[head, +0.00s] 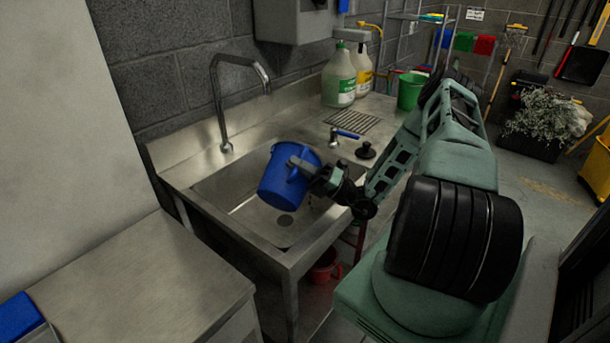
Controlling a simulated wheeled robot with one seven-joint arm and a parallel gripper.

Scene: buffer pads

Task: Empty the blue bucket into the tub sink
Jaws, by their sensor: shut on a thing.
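The blue bucket (282,180) hangs above the tub sink, slightly tilted, with its rim toward the upper right. My gripper (302,167) is shut on the bucket at its right side, near the rim. The inside of the bucket is hidden, so I cannot tell what it holds. The tub sink (226,183) is a steel basin set in a steel counter.
A tall faucet (217,95) stands behind the sink at the left. A blue-handled valve (345,134), black plunger-like knob (366,150), jugs (339,78) and a green bucket (411,91) stand right of the basin. A red bucket (325,266) is under the counter. A steel table (140,290) is at front left.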

